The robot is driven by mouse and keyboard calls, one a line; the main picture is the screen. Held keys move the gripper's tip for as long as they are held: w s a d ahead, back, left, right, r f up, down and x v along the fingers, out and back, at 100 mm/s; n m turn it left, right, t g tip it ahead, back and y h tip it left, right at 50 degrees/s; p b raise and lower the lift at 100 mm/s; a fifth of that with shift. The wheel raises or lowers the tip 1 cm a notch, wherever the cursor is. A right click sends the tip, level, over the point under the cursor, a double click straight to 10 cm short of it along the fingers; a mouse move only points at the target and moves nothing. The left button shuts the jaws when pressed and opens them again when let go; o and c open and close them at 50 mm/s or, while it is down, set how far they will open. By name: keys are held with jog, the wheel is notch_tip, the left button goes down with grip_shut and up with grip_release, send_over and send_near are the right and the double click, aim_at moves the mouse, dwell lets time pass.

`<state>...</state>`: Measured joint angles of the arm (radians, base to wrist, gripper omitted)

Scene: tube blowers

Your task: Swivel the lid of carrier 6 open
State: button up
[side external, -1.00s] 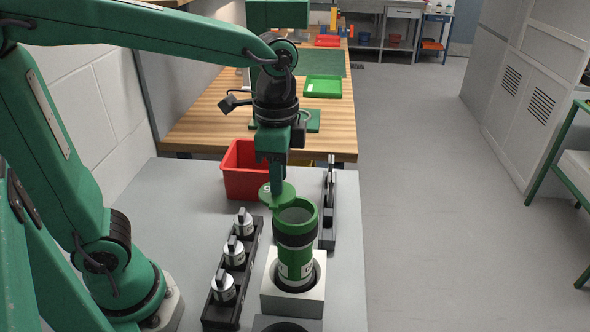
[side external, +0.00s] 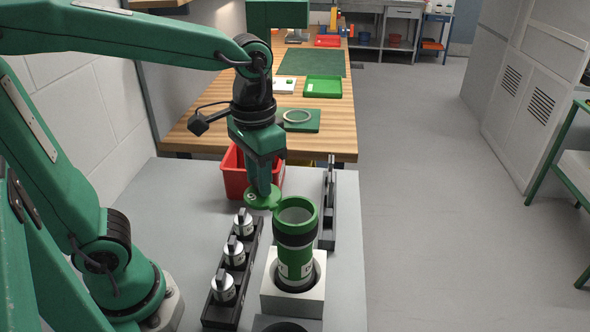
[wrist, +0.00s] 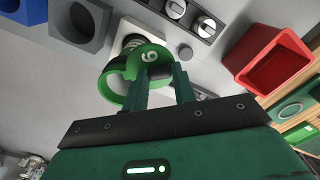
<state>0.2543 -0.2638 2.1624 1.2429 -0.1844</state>
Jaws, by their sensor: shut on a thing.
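The green carrier (side external: 296,254) stands upright in a pale square socket block (side external: 284,298), its round mouth open at the top. Its green lid (side external: 259,203) is swung out to the left of the mouth, joined at the rim. In the wrist view the lid (wrist: 149,56) bears a white 6, and the carrier's open rim (wrist: 114,88) shows beside it. My gripper (side external: 264,194) is tilted and shut on the lid's edge; its two fingers (wrist: 163,84) also show in the wrist view. The exact grip is partly hidden by the fingers.
A black rack (side external: 233,278) with several silver-topped knobs stands left of the carrier. A red bin (side external: 236,178) sits behind my gripper. A wooden bench (side external: 341,133) with a green tray (side external: 323,87) lies beyond.

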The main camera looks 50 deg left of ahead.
dwell(0.6)
jog(key=o, duration=1)
jog(key=shift+r, duration=0.15)
jog(key=shift+r, duration=3.8)
jog(key=shift+s+f, duration=0.1)
jog(key=s+a+f+t, duration=0.3)
jog(key=a+f+t, duration=0.2)
jog(key=a+f, duration=0.1)
jog(key=shift+s+a+f+n+t, duration=0.3)
jog(key=shift+a+f+n, duration=0.1)
jog(key=shift+f, duration=0.15)
